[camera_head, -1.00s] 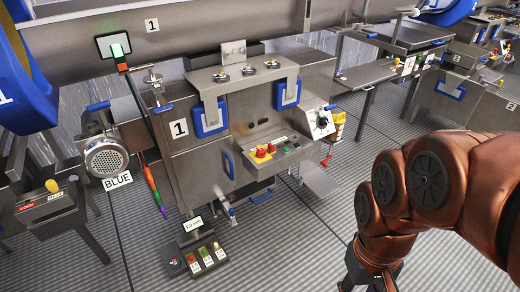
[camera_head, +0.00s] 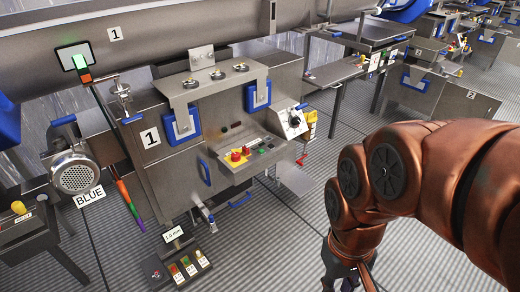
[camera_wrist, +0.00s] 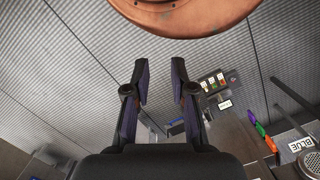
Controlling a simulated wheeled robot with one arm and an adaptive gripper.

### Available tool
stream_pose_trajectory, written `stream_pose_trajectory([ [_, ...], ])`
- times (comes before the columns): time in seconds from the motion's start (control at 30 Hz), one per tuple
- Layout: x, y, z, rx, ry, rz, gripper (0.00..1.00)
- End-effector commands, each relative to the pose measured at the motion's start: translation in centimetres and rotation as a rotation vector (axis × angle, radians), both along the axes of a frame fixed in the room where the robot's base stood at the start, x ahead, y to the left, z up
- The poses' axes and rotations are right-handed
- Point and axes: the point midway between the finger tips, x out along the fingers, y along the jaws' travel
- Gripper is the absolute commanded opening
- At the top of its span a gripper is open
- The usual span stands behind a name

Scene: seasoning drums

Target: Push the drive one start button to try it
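I cannot read which button is the drive one start. My gripper (camera_head: 347,280) is at the bottom edge of the head view, right of and apart from both panels. In the wrist view my gripper (camera_wrist: 161,72) has its fingers apart with nothing between them. The low box (camera_wrist: 213,82) shows right of the fingers.
A second sloped box with a dial (camera_head: 294,121) is right of the panel. Blue handles (camera_head: 204,172) stick out of the machine front. A round grille (camera_head: 75,176) and BLUE sign (camera_head: 89,196) are at left. The ribbed floor (camera_head: 270,250) before the machine is clear.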

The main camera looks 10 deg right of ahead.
Motion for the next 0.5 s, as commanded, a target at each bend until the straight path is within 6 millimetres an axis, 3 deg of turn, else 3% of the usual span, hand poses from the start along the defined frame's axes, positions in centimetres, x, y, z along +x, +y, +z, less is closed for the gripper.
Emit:
stream_pose_trajectory([
  [0.2,0.0,0.0,0.0,0.0,0.0,0.0,0.0],
  [0.5,0.0,0.0,0.0,0.0,0.0,0.0,0.0],
])
